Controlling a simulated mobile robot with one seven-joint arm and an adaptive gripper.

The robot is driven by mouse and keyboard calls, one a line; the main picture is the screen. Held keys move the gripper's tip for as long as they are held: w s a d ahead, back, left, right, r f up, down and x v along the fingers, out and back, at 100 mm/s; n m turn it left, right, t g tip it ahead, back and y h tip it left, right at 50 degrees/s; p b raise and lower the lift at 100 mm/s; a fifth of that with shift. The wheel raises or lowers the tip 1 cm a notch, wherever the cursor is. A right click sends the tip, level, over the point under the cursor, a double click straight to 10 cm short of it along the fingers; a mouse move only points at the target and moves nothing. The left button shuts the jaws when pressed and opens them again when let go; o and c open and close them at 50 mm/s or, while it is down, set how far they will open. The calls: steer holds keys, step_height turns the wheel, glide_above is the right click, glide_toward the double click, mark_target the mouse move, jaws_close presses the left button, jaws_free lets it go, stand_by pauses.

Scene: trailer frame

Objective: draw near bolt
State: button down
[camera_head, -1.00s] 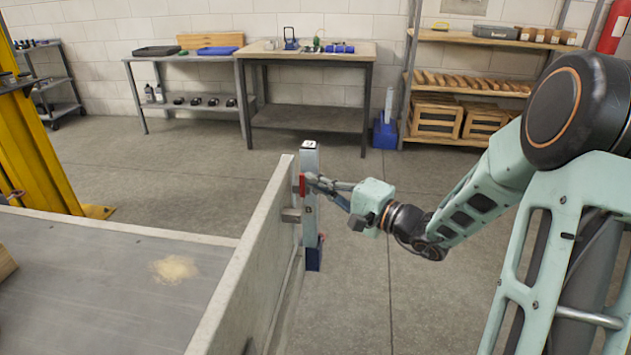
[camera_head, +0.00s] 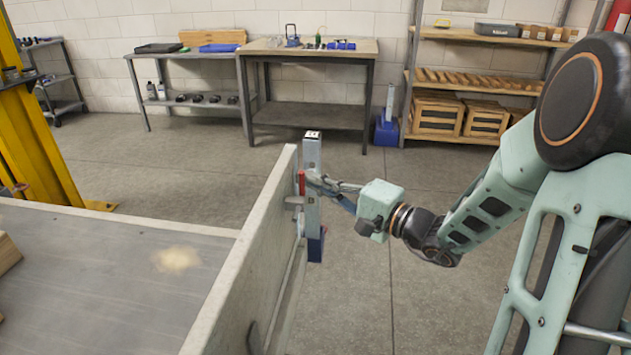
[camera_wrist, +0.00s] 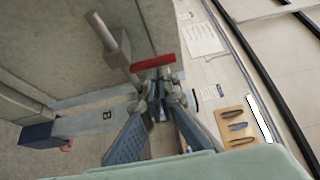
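The near bolt stands at the upright post (camera_head: 311,210) at the end of the trailer side panel. Its red handle (camera_head: 301,182) shows just left of the post, and in the wrist view the red handle (camera_wrist: 153,62) lies across the top of my fingertips. A grey metal rod with a blocky end (camera_wrist: 112,40) runs up and left beside it. My gripper (camera_head: 312,184) reaches in from the right, and in the wrist view its fingers (camera_wrist: 158,92) converge at the handle and appear closed on its base. The exact contact is partly hidden by the fingers.
The grey side panel (camera_head: 238,265) and trailer deck (camera_head: 95,250) lie left of my arm. A yellow column (camera_head: 38,130) stands farther left. A workbench (camera_head: 310,48) and shelving (camera_head: 470,90) line the back wall.

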steer(key=v, duration=1.1)
